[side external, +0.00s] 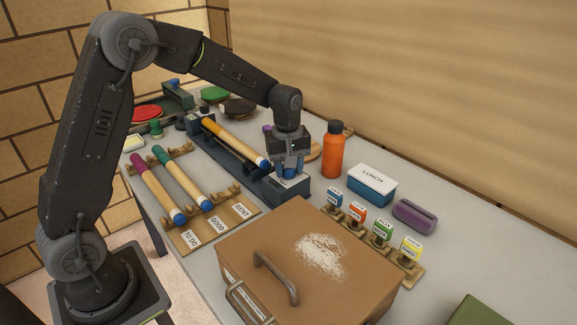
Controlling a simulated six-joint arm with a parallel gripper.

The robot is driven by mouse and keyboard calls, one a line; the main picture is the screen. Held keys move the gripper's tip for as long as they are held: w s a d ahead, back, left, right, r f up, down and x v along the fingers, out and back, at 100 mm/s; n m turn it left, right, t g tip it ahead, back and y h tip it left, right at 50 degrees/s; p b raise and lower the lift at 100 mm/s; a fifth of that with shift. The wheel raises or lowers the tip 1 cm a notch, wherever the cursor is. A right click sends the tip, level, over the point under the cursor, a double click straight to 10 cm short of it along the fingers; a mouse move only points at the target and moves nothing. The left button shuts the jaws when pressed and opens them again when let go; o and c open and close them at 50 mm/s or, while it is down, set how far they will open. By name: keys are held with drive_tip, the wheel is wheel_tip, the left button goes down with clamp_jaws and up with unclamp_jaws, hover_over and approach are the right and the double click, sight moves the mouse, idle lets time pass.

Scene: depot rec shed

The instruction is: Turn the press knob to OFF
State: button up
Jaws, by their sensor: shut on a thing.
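The press (252,178) is a long dark blue device running from the back left to a boxy end near the table's middle. A blue knob (290,174) stands on top of that end, over a pale plate whose marks are too small to read. My gripper (291,168) points down over this end and is shut on the knob, which its fingers partly hide. The knob's setting cannot be read. A yellow-orange rod (232,141) with a blue tip lies along the press, its tip close to my gripper.
An orange bottle (333,150) stands close to the right of my gripper. A lunch box (371,185), a purple case (414,216) and several small labelled boxes are farther right. A brown lidded box (270,235) is in front. Two rods lie on a labelled wooden rack (188,240) at left.

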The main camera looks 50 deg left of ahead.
idle(0.4)
drive_tip(key=o, duration=0.9)
wheel_tip(320, 180, up, 14)
drive_tip(key=shift+s+a+f, duration=0.1)
drive_tip(key=shift+s, duration=0.05)
